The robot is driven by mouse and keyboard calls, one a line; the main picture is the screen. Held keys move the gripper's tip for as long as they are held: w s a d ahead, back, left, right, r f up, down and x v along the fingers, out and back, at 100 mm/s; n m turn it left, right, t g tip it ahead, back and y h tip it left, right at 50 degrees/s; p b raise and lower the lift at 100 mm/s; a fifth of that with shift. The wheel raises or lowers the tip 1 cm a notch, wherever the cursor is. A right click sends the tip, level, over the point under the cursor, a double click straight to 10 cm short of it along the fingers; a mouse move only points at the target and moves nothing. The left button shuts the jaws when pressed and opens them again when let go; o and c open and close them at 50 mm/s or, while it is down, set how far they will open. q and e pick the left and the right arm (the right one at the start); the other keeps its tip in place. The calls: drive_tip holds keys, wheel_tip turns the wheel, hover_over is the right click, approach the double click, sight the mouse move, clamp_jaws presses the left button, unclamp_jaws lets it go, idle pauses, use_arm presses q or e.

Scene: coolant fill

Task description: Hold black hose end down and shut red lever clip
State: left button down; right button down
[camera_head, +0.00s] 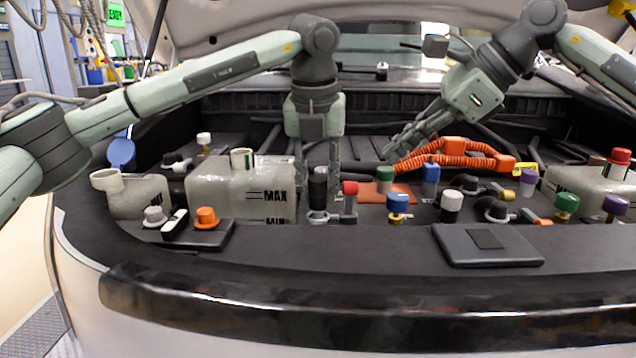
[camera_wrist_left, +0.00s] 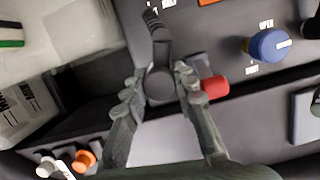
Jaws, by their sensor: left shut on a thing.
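My left gripper (camera_head: 318,172) points straight down beside the MAX-marked tank. It is shut on the black hose end (camera_head: 318,188), which stands upright between the fingers above a metal ring. The left wrist view looks down on the hose end (camera_wrist_left: 160,86) between the two fingers (camera_wrist_left: 160,92). The red lever clip (camera_head: 350,188) is just right of the hose end; its red tip also shows in the left wrist view (camera_wrist_left: 215,87), close to the right finger. My right gripper (camera_head: 392,152) hangs tilted down-left near the orange hose, apart from the clip; its finger gap is unclear.
An orange corrugated hose (camera_head: 455,153) lies behind, at right. A translucent tank (camera_head: 222,190) stands close left. A blue knob (camera_head: 398,202) and a green cap (camera_head: 385,174) stand right of the clip. A dark flat box (camera_head: 487,245) lies on the front ledge.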

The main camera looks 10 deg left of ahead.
use_arm(q)
drive_tip(key=shift+s+x, duration=0.15)
drive_tip(key=shift+x, duration=0.5)
drive_tip(key=shift+s+x, duration=0.15)
drive_tip(key=shift+x, duration=0.45)
idle(0.5)
use_arm(e)
drive_tip(key=shift+f, duration=0.1)
idle(1.1)
